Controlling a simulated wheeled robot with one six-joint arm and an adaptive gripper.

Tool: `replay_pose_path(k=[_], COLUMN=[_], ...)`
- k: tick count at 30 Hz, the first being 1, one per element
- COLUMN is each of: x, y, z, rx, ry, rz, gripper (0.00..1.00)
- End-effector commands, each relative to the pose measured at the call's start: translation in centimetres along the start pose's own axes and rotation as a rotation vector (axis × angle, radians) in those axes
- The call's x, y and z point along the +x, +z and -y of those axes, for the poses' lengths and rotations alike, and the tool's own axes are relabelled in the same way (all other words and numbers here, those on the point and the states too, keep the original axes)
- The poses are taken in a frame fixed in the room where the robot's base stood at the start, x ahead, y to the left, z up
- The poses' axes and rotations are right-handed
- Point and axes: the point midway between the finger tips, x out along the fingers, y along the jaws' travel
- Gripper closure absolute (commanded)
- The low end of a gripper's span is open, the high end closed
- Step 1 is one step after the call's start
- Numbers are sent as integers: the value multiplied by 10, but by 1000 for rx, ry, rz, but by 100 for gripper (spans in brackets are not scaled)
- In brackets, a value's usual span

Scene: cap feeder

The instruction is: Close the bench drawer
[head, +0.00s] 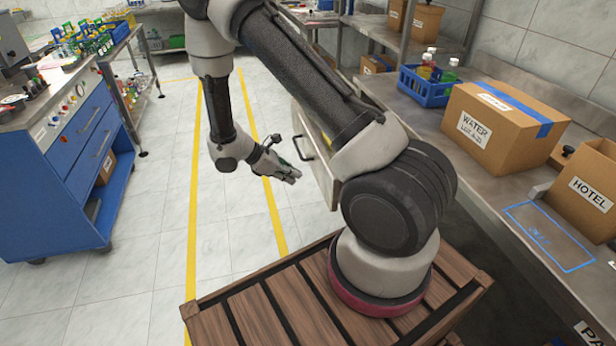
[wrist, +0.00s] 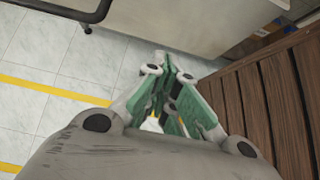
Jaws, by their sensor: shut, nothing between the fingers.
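The bench drawer's pale front (head: 320,168) shows in the head view, left of the right-hand bench. It appears to stand out from the bench, though my arm hides much of the drawer, so how far is unclear. Its dark bar handle (head: 304,148) faces left. My gripper (head: 294,177) is shut and empty, just left of the front and below the handle in the picture. In the wrist view, the green fingers (wrist: 168,62) are together, pointing toward the drawer front (wrist: 190,25). The handle (wrist: 72,14) is at the upper left there. I cannot tell whether the fingertips touch the front.
The right-hand bench (head: 490,190) carries a blue crate (head: 425,88) with bottles and cardboard boxes (head: 500,125). A blue cabinet (head: 75,165) stands at the left. Tiled floor with yellow lines (head: 193,210) is clear between. My wooden-slatted base is close below.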

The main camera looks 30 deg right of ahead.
Motion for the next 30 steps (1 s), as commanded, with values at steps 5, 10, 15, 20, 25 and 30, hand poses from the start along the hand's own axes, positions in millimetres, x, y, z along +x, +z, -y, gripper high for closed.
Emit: replay_pose_path(k=[5,10,15,20,25,30], x=[31,44,49,49,49,53], y=[10,24,28,29,29,33], z=[0,0,0,0,0,0], rx=[2,2,2,1,1,2], ry=[-3,-1,0,0,0,-1], rz=[1,0,0,0,0,0], gripper=[100,100,100,100,100,100])
